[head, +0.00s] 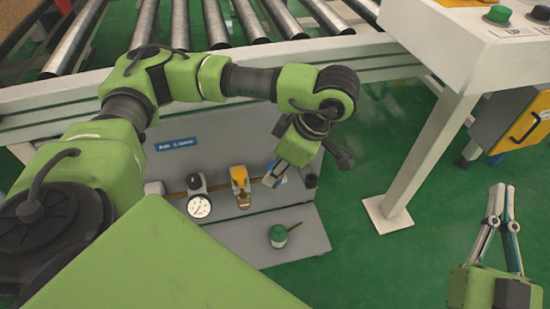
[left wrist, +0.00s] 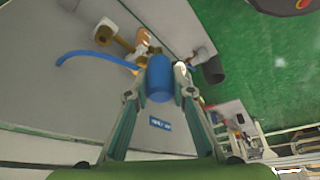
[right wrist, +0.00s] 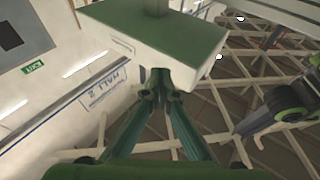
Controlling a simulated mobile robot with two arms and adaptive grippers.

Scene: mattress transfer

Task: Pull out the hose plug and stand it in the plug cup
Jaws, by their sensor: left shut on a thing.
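My left gripper (head: 272,180) is shut on a blue cylinder, which looks like the hose plug (left wrist: 159,78), in front of the fittings on the grey panel. In the head view only a small blue bit shows by the fingers. A thin blue hose (left wrist: 82,56) curves leftward behind it in the left wrist view. Whether the plug is still seated in a fitting is hidden.
A round gauge (head: 199,206) and a yellow-and-brass valve (head: 240,186) stand left of my left gripper. A dark cylinder (head: 311,181) is just right of it. The grey ledge (head: 235,245) has bare room. A white post (head: 430,150) stands to the right.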

